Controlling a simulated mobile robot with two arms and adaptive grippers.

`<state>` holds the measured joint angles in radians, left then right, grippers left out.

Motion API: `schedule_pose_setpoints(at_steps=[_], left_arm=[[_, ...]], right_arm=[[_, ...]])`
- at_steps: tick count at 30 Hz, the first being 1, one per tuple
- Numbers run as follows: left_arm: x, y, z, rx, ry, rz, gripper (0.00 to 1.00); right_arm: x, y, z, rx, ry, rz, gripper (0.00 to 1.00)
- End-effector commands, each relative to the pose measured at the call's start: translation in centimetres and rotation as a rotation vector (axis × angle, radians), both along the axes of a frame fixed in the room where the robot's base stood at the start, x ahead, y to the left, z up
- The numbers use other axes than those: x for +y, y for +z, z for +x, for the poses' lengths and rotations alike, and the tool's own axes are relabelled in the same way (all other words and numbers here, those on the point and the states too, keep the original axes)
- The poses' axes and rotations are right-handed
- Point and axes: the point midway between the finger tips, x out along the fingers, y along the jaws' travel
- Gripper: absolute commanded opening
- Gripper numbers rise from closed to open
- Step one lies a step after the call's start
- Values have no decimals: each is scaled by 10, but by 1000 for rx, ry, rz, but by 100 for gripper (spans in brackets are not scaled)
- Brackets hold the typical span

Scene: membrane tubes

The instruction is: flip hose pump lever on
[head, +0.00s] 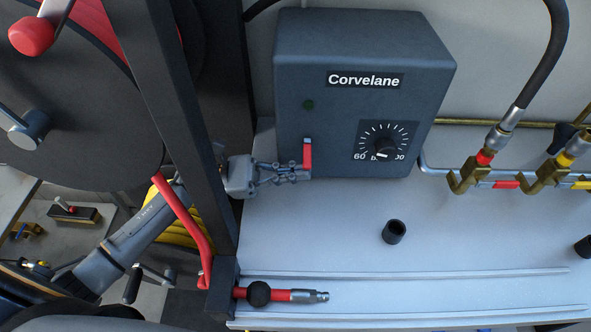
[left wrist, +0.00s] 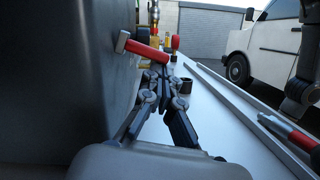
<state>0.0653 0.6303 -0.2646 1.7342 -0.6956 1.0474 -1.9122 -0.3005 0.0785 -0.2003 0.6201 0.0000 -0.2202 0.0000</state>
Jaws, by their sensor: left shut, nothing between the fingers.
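The pump lever (head: 308,154) is a short red handle with a pale metal base on the grey Corvelane pump box (head: 300,55). In the head view its red end points toward the bottom of the picture. In the left wrist view the red lever (left wrist: 149,51) sticks out from the box wall to the right. My left gripper (head: 303,172) is shut and empty, its fingertips at the lever's free end. In the left wrist view the fingertips (left wrist: 160,72) are just below the lever; whether they touch it I cannot tell.
The box has a dark green lamp (head: 308,104) and a dial (head: 384,150). A black cup (head: 394,232) stands on the white bench (head: 330,215). A red hose wand (head: 270,294) lies in front. Brass valves (head: 468,176) are at right. A dark upright post (head: 190,110) is beside my left arm.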

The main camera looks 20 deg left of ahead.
Motion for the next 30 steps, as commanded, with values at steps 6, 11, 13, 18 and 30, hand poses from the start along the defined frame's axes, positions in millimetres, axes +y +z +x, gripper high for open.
schedule_pose_setpoints(at_steps=[6,11,13,18,30], left_arm=[[-2,8,-6,148,-1,-43,0],[-3,16,-10,292,0,-85,0],[-3,19,-11,351,0,-102,0],[-4,26,-13,483,0,-140,0],[3,23,-15,529,2,-151,0]], right_arm=[[0,1,0,0,0,0,0],[0,6,0,0,0,0,0],[0,9,0,0,0,-1,0],[-1,14,0,0,0,-1,0],[-5,13,1,-1,2,-5,0]])
